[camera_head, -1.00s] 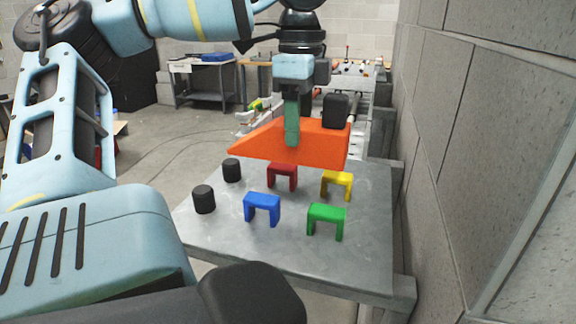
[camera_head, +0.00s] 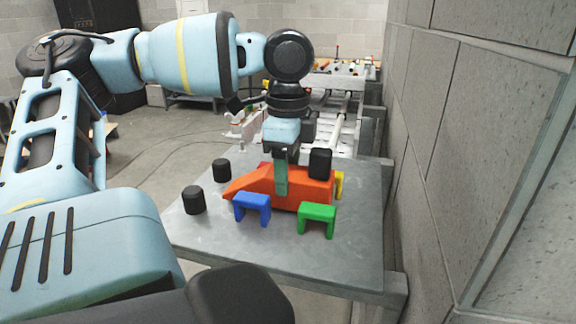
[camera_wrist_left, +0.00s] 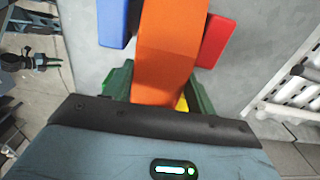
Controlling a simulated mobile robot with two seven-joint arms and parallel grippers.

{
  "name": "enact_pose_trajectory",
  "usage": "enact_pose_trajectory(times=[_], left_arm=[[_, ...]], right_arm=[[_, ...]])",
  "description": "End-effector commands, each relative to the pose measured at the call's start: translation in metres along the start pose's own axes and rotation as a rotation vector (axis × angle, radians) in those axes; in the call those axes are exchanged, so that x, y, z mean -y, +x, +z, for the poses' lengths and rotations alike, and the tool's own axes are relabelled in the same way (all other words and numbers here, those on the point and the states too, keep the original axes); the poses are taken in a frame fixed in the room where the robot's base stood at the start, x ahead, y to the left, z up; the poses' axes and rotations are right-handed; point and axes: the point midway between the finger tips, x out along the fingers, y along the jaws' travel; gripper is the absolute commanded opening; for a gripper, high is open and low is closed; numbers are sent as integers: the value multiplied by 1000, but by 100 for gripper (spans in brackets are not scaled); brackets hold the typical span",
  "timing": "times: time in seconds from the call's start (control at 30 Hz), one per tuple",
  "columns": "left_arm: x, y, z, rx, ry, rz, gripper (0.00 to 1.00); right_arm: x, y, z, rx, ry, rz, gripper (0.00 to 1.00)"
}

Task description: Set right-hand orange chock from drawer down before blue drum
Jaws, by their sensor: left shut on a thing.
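The orange wedge-shaped chock (camera_head: 310,188) is held low over the grey table, thin end to the left. My left gripper (camera_head: 281,188) points down and is shut on it. In the left wrist view, the chock (camera_wrist_left: 165,55) runs up between the green fingers (camera_wrist_left: 160,85). A black block (camera_head: 320,163) shows at the chock's upper right edge. Whether the chock touches the table or blocks is unclear. I see no blue drum; a blue arch-shaped block (camera_head: 252,207) stands in front of the chock. My right gripper is out of view.
A green arch block (camera_head: 317,217) stands front right. A yellow block (camera_head: 339,184) and a red one (camera_wrist_left: 217,38) are partly hidden by the chock. Two black cylinders (camera_head: 222,170) (camera_head: 194,199) stand left. The table front (camera_head: 290,255) is clear; a wall (camera_head: 440,150) rises right.

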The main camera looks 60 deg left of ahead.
Motion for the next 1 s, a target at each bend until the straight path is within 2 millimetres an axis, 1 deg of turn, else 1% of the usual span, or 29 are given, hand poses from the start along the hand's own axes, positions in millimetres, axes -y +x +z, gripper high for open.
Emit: enact_pose_trajectory(times=[0.07,0.4,0.43,0.6,0.87,1.0], left_arm=[[0,6,0,-3,2,-2,21],[0,8,0,-2,1,-2,21],[0,9,0,-1,1,-1,57],[0,9,0,-1,1,-1,78],[0,9,0,-1,1,-2,78],[0,1,0,-1,0,-4,78]], right_arm=[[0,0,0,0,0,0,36],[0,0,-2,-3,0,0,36],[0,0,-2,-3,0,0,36],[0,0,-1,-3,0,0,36],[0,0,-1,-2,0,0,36],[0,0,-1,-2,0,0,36]])
